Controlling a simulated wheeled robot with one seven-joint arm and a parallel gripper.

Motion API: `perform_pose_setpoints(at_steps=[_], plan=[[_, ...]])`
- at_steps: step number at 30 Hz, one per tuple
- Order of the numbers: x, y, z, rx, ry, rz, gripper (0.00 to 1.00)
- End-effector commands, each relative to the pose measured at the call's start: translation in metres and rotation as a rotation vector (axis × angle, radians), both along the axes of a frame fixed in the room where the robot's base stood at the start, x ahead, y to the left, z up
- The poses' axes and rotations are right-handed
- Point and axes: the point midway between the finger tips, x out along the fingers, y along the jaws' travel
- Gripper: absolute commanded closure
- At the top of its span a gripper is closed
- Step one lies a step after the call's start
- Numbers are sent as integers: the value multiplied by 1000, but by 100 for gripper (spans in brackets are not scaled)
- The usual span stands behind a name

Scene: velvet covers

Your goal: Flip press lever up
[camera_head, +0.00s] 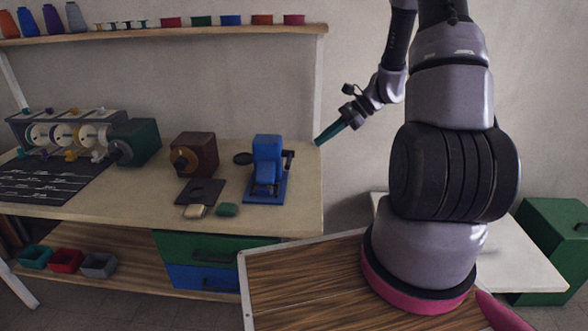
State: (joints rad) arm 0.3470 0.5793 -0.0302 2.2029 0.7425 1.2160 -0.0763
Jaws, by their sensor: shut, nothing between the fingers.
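The press is a blue machine (267,160) on a blue base plate, standing near the right end of the wooden workbench (225,235). A dark lever-like part (288,156) shows on its right side; its exact position is too small to tell. My gripper (318,143) has green fingers and is shut and empty. It hangs in the air to the right of the press, around the bench's right edge in the picture, apart from the press.
A brown box (194,156) with a round knob and a green box (135,142) stand left of the press. Dark flat plates (200,191), a cream block (195,211) and a green block (227,209) lie in front. A shelf (170,32) with spools runs above. A white post (318,90) stands at the bench's right end.

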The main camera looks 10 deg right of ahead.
Motion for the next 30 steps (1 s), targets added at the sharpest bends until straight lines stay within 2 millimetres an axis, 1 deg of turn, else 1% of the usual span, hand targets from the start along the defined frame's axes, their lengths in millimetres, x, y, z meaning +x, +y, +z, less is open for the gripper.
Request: perform_pose_setpoints(at_steps=[1,6,9,12,15,17,26,30], plan=[[2,-4,-19,31,41,-41,100],[7,-14,-68,121,141,-170,100],[8,-19,-90,158,183,-229,100],[8,-21,-105,182,211,-268,100],[8,-23,-113,196,225,-291,100],[8,-24,-115,200,229,-297,100],[9,-24,-115,200,230,-298,100],[9,-18,-118,200,230,-296,100]])
